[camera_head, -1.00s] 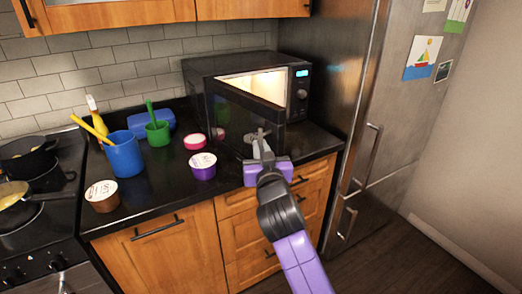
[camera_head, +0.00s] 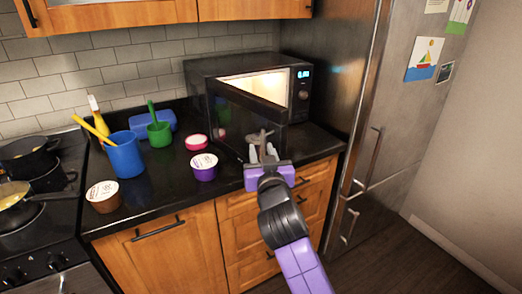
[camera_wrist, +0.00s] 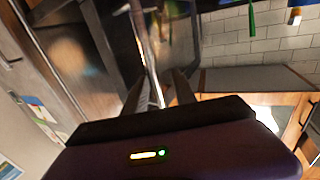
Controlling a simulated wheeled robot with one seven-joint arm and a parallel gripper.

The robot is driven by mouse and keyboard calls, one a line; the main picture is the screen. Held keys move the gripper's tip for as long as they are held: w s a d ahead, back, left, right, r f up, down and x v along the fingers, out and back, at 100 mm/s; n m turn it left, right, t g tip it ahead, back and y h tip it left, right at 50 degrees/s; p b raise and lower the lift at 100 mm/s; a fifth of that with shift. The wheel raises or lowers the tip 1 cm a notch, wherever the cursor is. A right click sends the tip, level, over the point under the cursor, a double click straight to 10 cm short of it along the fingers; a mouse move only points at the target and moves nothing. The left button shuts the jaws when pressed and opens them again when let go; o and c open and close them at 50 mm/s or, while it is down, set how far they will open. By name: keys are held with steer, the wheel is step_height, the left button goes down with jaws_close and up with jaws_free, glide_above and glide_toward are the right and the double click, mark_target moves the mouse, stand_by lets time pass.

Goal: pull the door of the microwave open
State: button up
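The black microwave (camera_head: 215,68) stands on the counter against the back wall. Its door (camera_head: 232,115) is partly open, swung out toward the front, and the lit inside shows in the gap above and behind the door. The door handle (camera_head: 260,134) is a thin grey bar on the door's outer face. My gripper (camera_head: 262,150) is at the handle with its two fingers apart. In the wrist view the handle (camera_wrist: 146,45) runs down between the spread fingers (camera_wrist: 158,88); whether either finger touches it cannot be told.
A purple-sided tub (camera_head: 203,167), a pink-rimmed tub (camera_head: 196,141), a green cup (camera_head: 158,132) and a blue cup (camera_head: 125,155) stand left of the door. The steel fridge (camera_head: 350,90) rises close on the right. Drawers (camera_head: 240,235) are below the counter.

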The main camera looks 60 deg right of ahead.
steer(key=b+v, duration=0.1)
steer(key=v, duration=0.5)
steer(key=shift+a, duration=0.15)
steer(key=shift+s, duration=0.15)
